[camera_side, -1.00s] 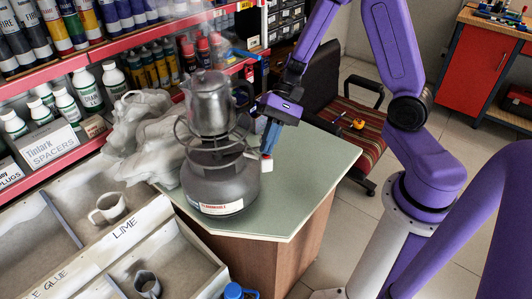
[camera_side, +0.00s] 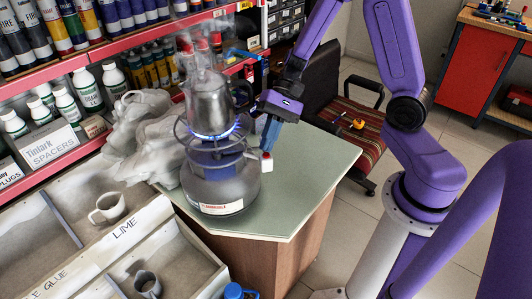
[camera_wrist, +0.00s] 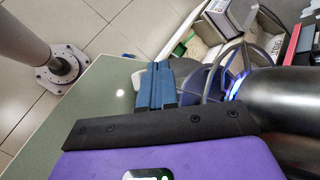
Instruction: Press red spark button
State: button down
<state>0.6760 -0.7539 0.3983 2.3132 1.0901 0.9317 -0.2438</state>
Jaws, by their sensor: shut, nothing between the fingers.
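The red spark button (camera_side: 266,156) shows as a small red spot on a white block (camera_side: 266,166) at the right side of the grey camp stove (camera_side: 222,187). My gripper (camera_side: 268,146) points down at it with shut, empty blue fingers. The fingertips are at or just above the button; I cannot tell whether they touch. A blue flame (camera_side: 212,136) burns under the metal pot (camera_side: 212,100) on the stove. In the wrist view, the shut fingers (camera_wrist: 153,72) are beside the white block (camera_wrist: 138,81), with the button hidden and a blue glow (camera_wrist: 237,88) to the right.
The stove stands on a green-topped table (camera_side: 310,160). A grey crumpled cloth (camera_side: 150,130) lies to its left. Bins with mugs (camera_side: 108,207) are at front left, and shelves of bottles (camera_side: 88,90) behind. The table's right side is clear.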

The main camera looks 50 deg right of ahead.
aim_at(269, 154)
jog(key=shift+r, duration=3)
jog(key=s+d+n+t+h, duration=0.2)
jog(key=s+n+h, duration=0.6)
jog(key=s+n, duration=1)
jog(key=shift+s+d+r+n+h, duration=0.2)
jog(key=shift+s+r+n+h, duration=0.1)
jog(key=shift+n, duration=0.3)
